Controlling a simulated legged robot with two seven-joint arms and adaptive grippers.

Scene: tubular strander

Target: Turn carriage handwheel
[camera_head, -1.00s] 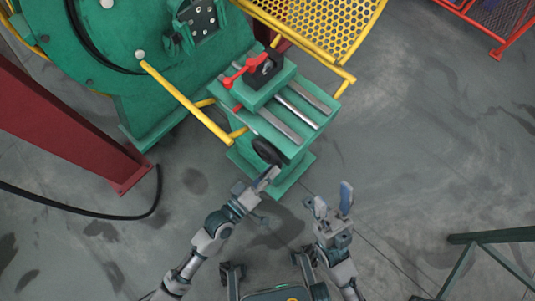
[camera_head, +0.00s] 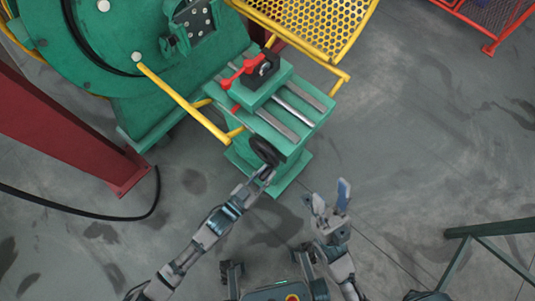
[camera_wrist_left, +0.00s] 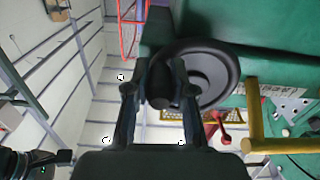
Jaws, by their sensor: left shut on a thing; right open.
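The carriage handwheel (camera_head: 264,151) is a black wheel on the near end of the green carriage bed. In the left wrist view the handwheel (camera_wrist_left: 208,75) shows large, with a dark cylindrical grip (camera_wrist_left: 161,82) on its rim side. My left gripper (camera_head: 266,172) is at the handwheel; in the left wrist view its two fingers (camera_wrist_left: 156,85) stand on either side of the grip and are shut on it. My right gripper (camera_head: 331,200) is open and empty, right of the carriage and apart from it.
The green carriage (camera_head: 262,92) carries a red lever (camera_head: 245,72) and a black clamp block. A yellow rail (camera_head: 185,102) runs left of it, with a yellow mesh guard (camera_head: 312,25) behind. A red post (camera_head: 75,145) stands left.

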